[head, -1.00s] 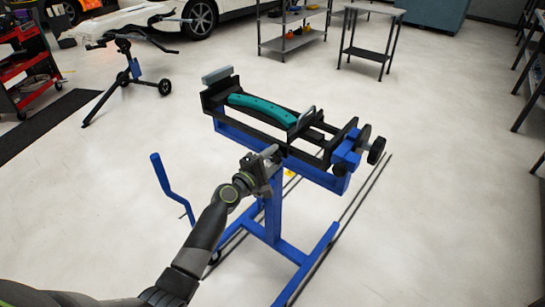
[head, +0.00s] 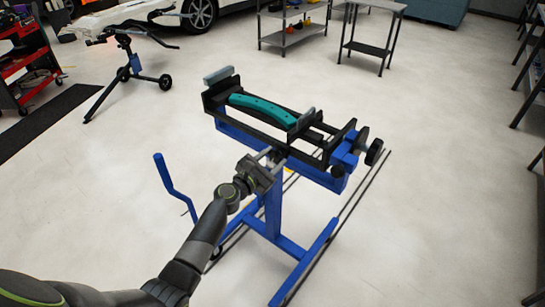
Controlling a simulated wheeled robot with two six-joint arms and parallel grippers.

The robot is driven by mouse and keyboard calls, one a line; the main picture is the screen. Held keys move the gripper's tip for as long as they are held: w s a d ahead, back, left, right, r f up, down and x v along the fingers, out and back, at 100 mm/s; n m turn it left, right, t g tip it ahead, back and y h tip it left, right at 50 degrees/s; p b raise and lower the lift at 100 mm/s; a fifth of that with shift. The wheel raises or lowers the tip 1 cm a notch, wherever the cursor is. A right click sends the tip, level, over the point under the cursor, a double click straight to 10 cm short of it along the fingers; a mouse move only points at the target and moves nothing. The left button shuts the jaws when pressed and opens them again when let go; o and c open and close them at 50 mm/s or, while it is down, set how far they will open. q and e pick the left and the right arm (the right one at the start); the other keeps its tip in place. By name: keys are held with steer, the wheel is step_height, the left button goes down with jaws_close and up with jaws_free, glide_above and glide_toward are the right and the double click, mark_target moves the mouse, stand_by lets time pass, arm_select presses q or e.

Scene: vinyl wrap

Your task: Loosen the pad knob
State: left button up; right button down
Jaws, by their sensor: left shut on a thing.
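A blue stand (head: 273,205) carries a black clamp frame (head: 262,128) with a long teal part (head: 262,108) lying in it. A grey pad (head: 304,120) stands at the right end of the teal part, and another grey pad (head: 218,75) is at the far left end. My left gripper (head: 273,156) reaches the near side of the frame, below the right pad. Its fingers are shut on a small dark part there, seemingly the pad knob, mostly hidden between the fingertips. Black knobs (head: 374,152) and (head: 337,172) sit at the right end of the frame. My right gripper is out of view.
A blue crank-shaped handle (head: 172,185) rises left of the stand, near my left arm. A black tripod stand (head: 125,75), a red tool cart (head: 22,65), a shelf (head: 290,28) and a small table (head: 372,40) stand farther back.

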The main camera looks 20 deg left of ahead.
arm_select(q)
steer(key=shift+n+p, duration=0.5)
steer(key=shift+n, duration=1.4)
steer(key=shift+f, duration=0.1)
steer(key=o, duration=1)
steer(key=shift+a, duration=0.1)
steer(key=shift+s, duration=0.1)
steer(key=shift+s+a, duration=0.15)
steer(key=shift+s, duration=0.2)
steer(key=v, duration=1.6)
steer(key=shift+s, duration=0.25)
